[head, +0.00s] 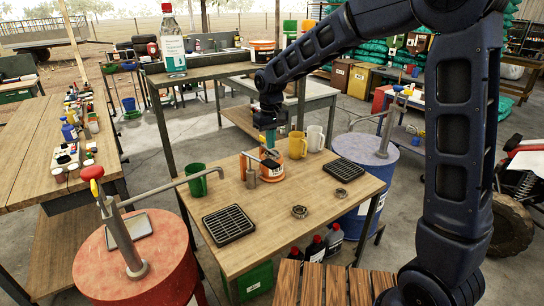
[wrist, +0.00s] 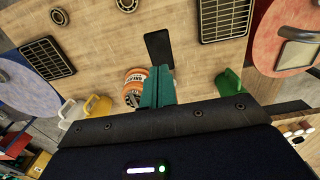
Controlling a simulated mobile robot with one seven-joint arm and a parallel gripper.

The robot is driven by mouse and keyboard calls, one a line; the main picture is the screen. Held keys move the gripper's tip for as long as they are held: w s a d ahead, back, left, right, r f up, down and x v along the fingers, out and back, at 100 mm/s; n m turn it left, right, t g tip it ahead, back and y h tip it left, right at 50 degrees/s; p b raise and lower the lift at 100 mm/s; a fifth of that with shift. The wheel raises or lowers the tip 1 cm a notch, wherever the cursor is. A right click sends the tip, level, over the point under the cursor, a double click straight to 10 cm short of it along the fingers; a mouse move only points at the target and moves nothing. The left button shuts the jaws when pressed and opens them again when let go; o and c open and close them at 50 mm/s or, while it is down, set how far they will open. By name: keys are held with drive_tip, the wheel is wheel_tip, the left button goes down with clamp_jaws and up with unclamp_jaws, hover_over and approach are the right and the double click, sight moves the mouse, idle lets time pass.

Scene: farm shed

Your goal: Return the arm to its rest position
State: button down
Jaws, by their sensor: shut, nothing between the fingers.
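In the wrist view, the teal fingers of my gripper (wrist: 158,82) are together, with nothing held. The tin (wrist: 134,84) shows just left of the fingers there; I cannot tell whether they touch. The arm reaches up and across from the right side of the head view.
A green mug (head: 195,180), a yellow mug (head: 297,145) and a white mug (head: 316,138) stand near the tin. Two black grates (head: 229,223) (head: 344,169) lie on the table. A red drum (head: 160,262) and a blue drum (head: 367,167) flank it.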

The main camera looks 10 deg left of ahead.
sight(271, 163)
wheel_tip(271, 163, down, 13)
drive_tip(key=shift+s+d, duration=0.15)
idle(2.2)
drive_tip(key=shift+f, duration=0.15)
idle(0.3)
drive_tip(key=shift+r, duration=4.7)
